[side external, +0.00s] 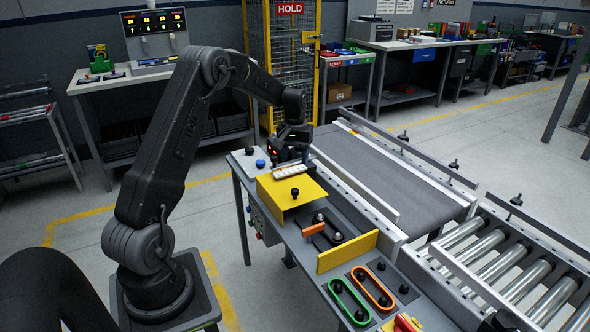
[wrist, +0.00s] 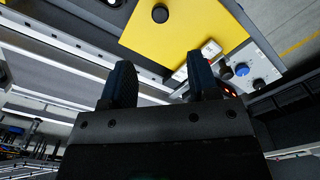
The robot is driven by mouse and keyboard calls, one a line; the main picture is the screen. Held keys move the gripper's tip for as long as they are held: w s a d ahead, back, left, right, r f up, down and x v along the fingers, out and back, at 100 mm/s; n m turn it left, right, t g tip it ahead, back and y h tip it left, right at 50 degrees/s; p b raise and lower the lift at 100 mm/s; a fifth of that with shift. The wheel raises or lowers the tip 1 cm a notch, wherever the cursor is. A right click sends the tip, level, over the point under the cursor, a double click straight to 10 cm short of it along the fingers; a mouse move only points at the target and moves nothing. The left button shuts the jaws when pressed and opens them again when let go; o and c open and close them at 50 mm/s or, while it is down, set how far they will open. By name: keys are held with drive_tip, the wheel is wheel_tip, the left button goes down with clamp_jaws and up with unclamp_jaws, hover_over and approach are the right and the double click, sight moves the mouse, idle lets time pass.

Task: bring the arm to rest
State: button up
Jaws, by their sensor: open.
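My gripper (side external: 289,158) is at the end of my bent black arm, over the far end of the grey work table, beside the yellow box. In the wrist view my gripper (wrist: 160,80) shows two dark fingers spread apart with nothing between them. The yellow box (side external: 308,190) with a black knob on top stands just in front of the gripper. It also shows in the wrist view (wrist: 180,30), beyond the fingertips. A pale block-like item (side external: 290,171) lies at the box's far edge, close below the gripper. Whether the gripper touches anything is hard to tell.
A conveyor belt (side external: 390,175) runs along the table's right side, with metal rollers (side external: 500,260) nearer. A yellow upright plate (side external: 347,252), an orange loop (side external: 372,287) and a green loop (side external: 349,302) are on the table. A blue knob (side external: 260,163) is left of the gripper.

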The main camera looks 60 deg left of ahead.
drive_tip(key=shift+r, duration=0.65)
drive_tip(key=shift+d, duration=0.1)
drive_tip(key=s+d+r+m+t+y, duration=0.15)
drive_tip(key=s+d+r, duration=0.25)
drive_tip(key=d+r, duration=0.45)
drive_tip(key=s+d+r+m+t+h, duration=0.1)
drive_tip(key=s+d+r+m, duration=0.2)
drive_tip(key=d+r, duration=0.55)
drive_tip(key=s+d+f+m+t, duration=0.2)
drive_tip(key=s+d+m+t, duration=0.1)
drive_tip(key=s+d, duration=1.1)
drive_tip(key=s+m, duration=0.1)
drive_tip(key=s, duration=0.1)
drive_tip(key=shift+s+d, duration=0.2)
drive_tip(key=shift+s, duration=0.15)
drive_tip(key=shift+f+m, duration=0.1)
drive_tip(key=shift+m, duration=0.15)
